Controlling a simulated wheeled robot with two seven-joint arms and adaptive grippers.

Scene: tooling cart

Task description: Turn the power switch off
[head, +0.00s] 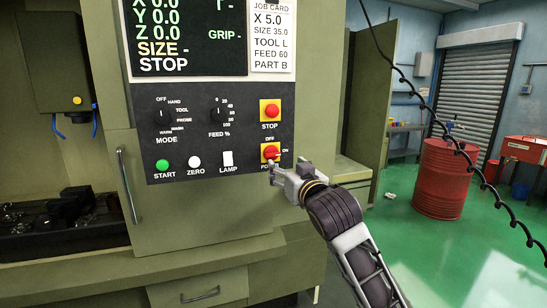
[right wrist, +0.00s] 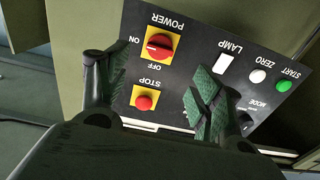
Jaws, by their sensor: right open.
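The power switch (head: 270,152) is a red rotary knob on a yellow plate at the lower right of the dark control panel (head: 205,135). OFF is printed above it and ON to its right. In the right wrist view the switch (right wrist: 159,46) appears upside down, and its pale mark seems to point toward ON. My right gripper (head: 281,170) is just below and right of the switch and partly covers the POWER label. In the right wrist view the gripper (right wrist: 150,88) is open and empty, with its fingers wide apart; contact with the knob cannot be made out. My left gripper is not visible.
The red STOP button (head: 270,110) sits directly above the switch. The LAMP rocker (head: 228,159), white ZERO button (head: 195,162) and green START button (head: 162,168) lie to its left. A coiled black cable (head: 440,125) hangs at right. A red drum (head: 446,180) stands behind.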

